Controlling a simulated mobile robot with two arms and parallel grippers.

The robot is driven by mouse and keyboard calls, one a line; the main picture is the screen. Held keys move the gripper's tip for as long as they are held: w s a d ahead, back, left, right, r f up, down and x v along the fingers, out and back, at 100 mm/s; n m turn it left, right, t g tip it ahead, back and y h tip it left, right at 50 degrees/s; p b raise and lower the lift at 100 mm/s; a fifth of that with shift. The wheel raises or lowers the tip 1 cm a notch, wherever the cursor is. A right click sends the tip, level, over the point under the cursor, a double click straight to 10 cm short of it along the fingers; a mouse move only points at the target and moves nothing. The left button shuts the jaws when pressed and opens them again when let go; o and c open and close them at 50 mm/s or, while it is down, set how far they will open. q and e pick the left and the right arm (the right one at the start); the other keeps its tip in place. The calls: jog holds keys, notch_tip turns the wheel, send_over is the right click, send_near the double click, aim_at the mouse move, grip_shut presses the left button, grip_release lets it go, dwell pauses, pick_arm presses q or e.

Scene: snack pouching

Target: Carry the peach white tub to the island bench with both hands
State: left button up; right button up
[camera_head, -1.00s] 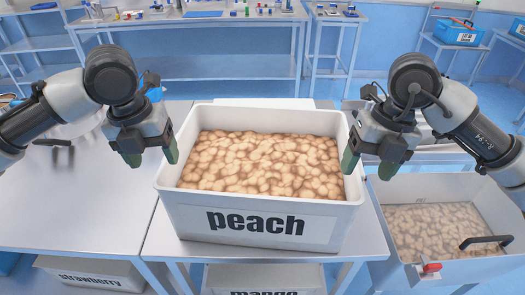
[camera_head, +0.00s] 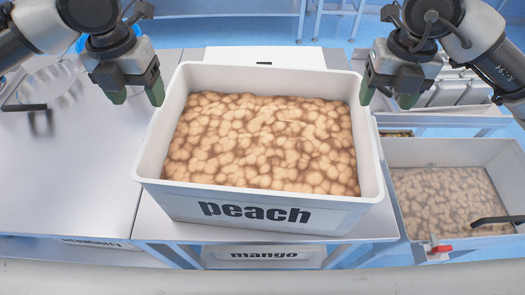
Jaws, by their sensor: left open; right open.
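The white tub labelled "peach" (camera_head: 263,214) stands on a metal table in the middle of the view, filled with light brown, lumpy pieces. My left gripper (camera_head: 139,98) is open and empty, above and just outside the tub's left wall near its back corner. My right gripper (camera_head: 386,101) is open and empty, by the tub's right wall near its back corner. Whether either fingertip touches the rim is not clear. The island bench cannot be identified for certain in this view.
A tub labelled "mango" (camera_head: 264,256) is on the shelf below. Another white tub with similar pieces (camera_head: 455,153) stands at the lower right, with a black handle (camera_head: 492,220) and a red valve (camera_head: 441,249). The metal tabletop (camera_head: 75,180) at left is mostly bare.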

aim_at(154, 127)
pick_arm(q)
notch_tip(154, 127, down, 9)
jog(key=shift+f, duration=0.2)
pick_arm(e)
notch_tip(154, 127, down, 9)
jog(key=shift+f, duration=0.2)
pick_arm(q)
grip_shut()
pick_arm(e)
grip_shut()
pick_arm(q)
jog(key=shift+w+r, duration=0.2)
jog(key=shift+r, duration=0.05)
pick_arm(e)
jog(key=shift+w+r, duration=0.2)
jog(key=shift+r, duration=0.05)
